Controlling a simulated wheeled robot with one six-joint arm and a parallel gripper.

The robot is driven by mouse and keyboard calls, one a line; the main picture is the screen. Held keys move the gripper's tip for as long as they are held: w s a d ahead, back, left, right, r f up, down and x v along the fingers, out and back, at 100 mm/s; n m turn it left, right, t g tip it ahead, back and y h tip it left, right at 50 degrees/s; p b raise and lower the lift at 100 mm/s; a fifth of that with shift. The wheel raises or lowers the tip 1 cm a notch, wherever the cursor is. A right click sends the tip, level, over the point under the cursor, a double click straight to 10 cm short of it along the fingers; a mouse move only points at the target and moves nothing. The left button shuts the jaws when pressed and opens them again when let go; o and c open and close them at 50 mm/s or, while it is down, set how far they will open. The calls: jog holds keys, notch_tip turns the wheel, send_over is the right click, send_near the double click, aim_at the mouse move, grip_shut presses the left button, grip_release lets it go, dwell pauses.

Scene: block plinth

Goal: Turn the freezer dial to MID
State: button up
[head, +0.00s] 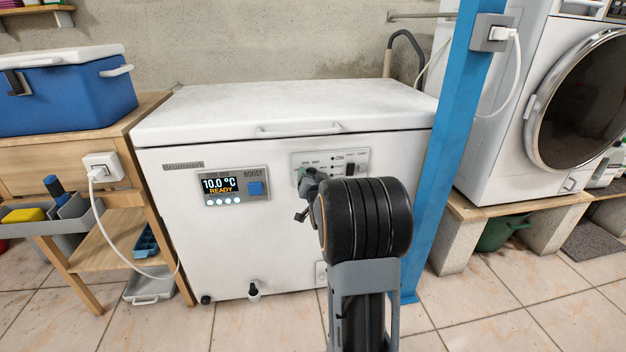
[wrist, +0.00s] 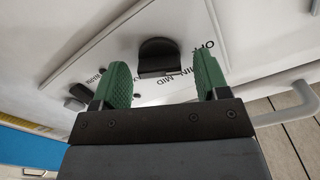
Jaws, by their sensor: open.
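The white chest freezer (head: 225,240) stands ahead with its lid closed. Its control panel (head: 355,157) is partly covered by my gripper (head: 307,180) and arm. In the wrist view the dark freezer dial (wrist: 158,55) stands out from the panel, with OFF, MIN and MID printed near it. My gripper (wrist: 162,68) is open, its green fingers on either side of the dial and apart from it. I cannot tell which mark the dial points to. The head view does not show the dial clearly.
The freezer display (head: 222,187) reads 10.0 °C READY, beside a blue BOOST button (head: 255,188). Small dark controls (wrist: 80,93) lie left of the dial in the wrist view. A blue post (head: 445,150) stands close right of my arm. A wooden bench (head: 130,115) is left.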

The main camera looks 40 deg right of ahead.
jog(key=shift+w, duration=0.1)
jog(key=shift+c, duration=0.2)
jog(key=c, duration=0.9)
jog(key=shift+m, duration=0.3)
jog(key=shift+d+f+m, duration=0.1)
jog(key=shift+m, duration=4.15)
jog(key=shift+d+f+m, duration=0.1)
jog(key=shift+m, duration=4.15)
